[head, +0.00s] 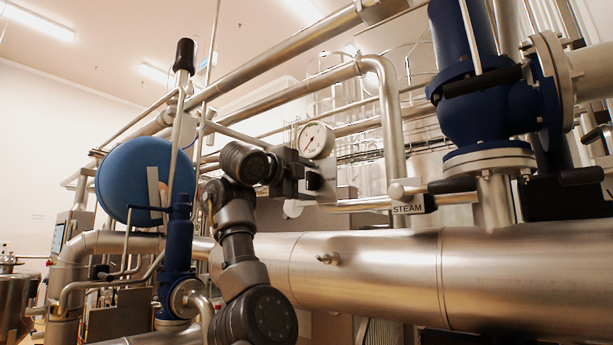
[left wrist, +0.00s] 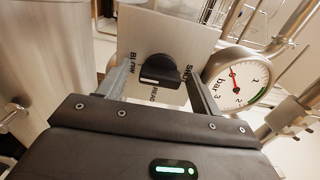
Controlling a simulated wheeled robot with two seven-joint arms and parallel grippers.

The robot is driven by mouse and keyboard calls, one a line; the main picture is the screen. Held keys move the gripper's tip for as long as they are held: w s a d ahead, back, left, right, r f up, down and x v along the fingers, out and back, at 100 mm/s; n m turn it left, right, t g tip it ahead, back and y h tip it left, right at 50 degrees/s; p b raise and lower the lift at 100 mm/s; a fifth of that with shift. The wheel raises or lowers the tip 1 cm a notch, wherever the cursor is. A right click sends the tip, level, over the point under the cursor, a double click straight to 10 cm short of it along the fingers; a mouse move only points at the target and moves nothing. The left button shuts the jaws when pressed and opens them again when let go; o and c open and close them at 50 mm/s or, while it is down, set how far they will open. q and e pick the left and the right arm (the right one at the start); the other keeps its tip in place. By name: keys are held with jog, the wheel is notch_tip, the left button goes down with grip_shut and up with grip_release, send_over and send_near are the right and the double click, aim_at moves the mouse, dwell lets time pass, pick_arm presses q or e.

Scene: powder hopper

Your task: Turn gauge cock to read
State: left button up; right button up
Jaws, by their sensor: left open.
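The gauge cock is a black knob (left wrist: 158,72) with a white mark, set on a pale label plate (left wrist: 190,40) in the left wrist view. The words around it look like BLOW, READ and SHUT. My left gripper (left wrist: 159,64) is open, one finger on each side of the knob, with gaps showing. The round white gauge (left wrist: 237,84), marked bar, has a red needle and a green arc. In the head view the gauge (head: 316,140) is just above my left gripper (head: 306,183), which hides the knob. My right gripper is not in view.
A large steel pipe (head: 370,270) runs across below my gripper. A STEAM tag (head: 408,209) hangs to the right. A blue valve (head: 478,110) is at upper right, a blue disc-shaped body (head: 135,180) at left. Thin pipes crowd the space behind the gauge.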

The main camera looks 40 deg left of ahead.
pick_arm(q)
jog(key=c, duration=1)
jog(key=shift+f+n+b, duration=0.2)
jog(key=shift+n+b, duration=1.1)
jog(key=shift+n, duration=0.1)
jog(key=n+b, duration=0.2)
jog(key=n, duration=0.1)
jog(key=shift+n, duration=0.3)
jog(key=n+b, duration=0.1)
jog(key=n, duration=0.4)
jog(key=shift+r+n+b, duration=0.1)
jog(key=shift+n+b, duration=0.2)
jog(key=n, duration=0.5)
jog(key=shift+r+n+b, duration=0.1)
jog(key=shift+n+b, duration=0.2)
jog(key=shift+b, duration=0.05)
jog(key=o, duration=1)
